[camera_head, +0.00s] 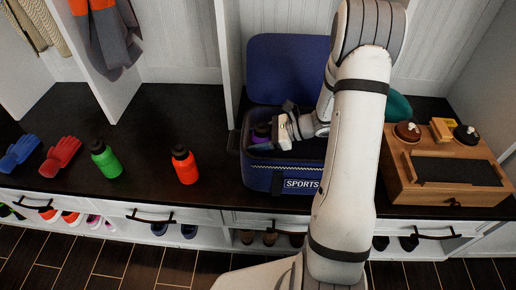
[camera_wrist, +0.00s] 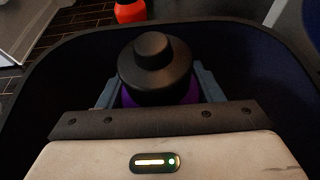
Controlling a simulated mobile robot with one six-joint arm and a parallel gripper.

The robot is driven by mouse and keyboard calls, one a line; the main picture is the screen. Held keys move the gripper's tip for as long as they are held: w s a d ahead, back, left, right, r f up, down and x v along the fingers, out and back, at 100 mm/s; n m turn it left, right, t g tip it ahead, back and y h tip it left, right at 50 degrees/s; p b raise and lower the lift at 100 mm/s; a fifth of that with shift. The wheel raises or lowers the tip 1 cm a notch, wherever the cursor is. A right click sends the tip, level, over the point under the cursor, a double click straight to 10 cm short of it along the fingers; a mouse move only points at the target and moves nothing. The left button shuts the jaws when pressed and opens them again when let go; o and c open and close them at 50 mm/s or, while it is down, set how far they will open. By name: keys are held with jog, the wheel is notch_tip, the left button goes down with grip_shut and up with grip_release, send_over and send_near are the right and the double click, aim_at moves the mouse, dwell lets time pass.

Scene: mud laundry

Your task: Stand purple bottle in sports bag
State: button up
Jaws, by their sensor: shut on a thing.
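The purple bottle (camera_head: 262,130) has a black cap and stands inside the left part of the blue sports bag (camera_head: 262,180), whose lid (camera_head: 285,65) is raised at the back. My gripper (camera_head: 270,133) is in the bag's opening and shut on the bottle. In the wrist view the black cap (camera_wrist: 154,68) and a strip of purple (camera_wrist: 125,98) show between the two fingers, with the bag's dark rim (camera_wrist: 60,50) around them. The bottle looks upright. Its base is hidden, so I cannot tell whether it touches the bag's floor.
An orange bottle (camera_head: 184,165) and a green bottle (camera_head: 105,160) stand on the dark bench (camera_head: 145,130) left of the bag. Red gloves (camera_head: 62,153) and blue gloves (camera_head: 20,153) lie farther left. A wooden box (camera_head: 445,180) stands at the right. My arm hides the bag's right part.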

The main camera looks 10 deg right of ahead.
jog(key=shift+f+b, duration=0.5)
jog(key=shift+f, duration=1.35)
jog(key=shift+f, duration=0.1)
jog(key=shift+f, duration=0.15)
jog(key=o, duration=1)
jog(key=shift+o, duration=0.2)
jog(key=shift+r, duration=0.4)
jog(key=p+v, duration=0.2)
jog(key=v, duration=1)
jog(key=shift+f+p, duration=0.2)
jog(key=shift+p, duration=0.2)
